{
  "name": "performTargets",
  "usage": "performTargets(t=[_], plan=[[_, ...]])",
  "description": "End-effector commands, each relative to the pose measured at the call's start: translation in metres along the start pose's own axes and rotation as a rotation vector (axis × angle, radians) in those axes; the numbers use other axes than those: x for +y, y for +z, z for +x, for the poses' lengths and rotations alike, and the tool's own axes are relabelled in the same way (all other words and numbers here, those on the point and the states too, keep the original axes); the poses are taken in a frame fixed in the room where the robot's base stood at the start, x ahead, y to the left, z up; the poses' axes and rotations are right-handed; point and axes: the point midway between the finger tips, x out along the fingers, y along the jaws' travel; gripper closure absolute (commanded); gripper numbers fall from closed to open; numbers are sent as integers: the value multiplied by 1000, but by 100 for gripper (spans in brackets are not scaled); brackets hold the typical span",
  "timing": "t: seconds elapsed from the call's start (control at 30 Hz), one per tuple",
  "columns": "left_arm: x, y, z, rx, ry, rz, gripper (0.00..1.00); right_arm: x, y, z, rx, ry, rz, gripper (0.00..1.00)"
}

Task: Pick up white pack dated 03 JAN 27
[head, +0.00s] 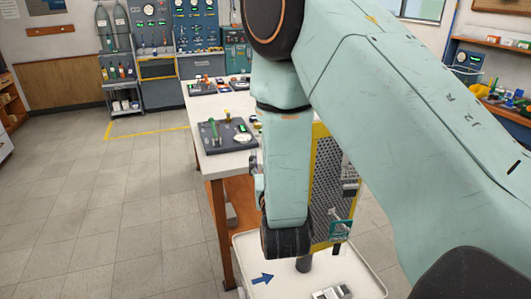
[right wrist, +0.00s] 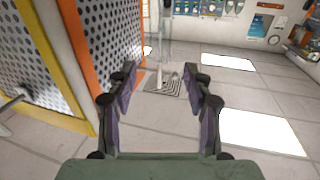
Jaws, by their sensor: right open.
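No white pack with a readable 03 JAN 27 date shows in either view. In the right wrist view my right gripper (right wrist: 160,92) is open and empty, its two dark fingers spread wide above the tiled floor. Nothing lies between the fingers. In the head view my pale green right arm covers the middle and right, and the right gripper's fingers cannot be made out there. A small grey-white object (head: 332,292) lies in a white tray (head: 375,287) at the bottom edge, too cut off to identify. My left gripper is not in view.
A white-topped workbench (head: 222,166) holds dark device boards (head: 228,136). A yellow-framed perforated panel (head: 326,180) stands behind my arm. In the right wrist view, an orange-edged perforated cage (right wrist: 103,45) stands close at left. Floor at head-view left is clear.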

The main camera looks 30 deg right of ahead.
Motion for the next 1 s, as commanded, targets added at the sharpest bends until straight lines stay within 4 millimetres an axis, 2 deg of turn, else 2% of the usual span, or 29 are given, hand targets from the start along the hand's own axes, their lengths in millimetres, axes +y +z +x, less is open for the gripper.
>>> performTargets(t=[0.53,0.87,1.0], plan=[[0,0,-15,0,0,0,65,-2,1,65,-4,2,0,49],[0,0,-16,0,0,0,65,-2,3,72,-5,-1,-2,49],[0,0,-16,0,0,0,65,-2,3,72,-5,0,-2,59]])
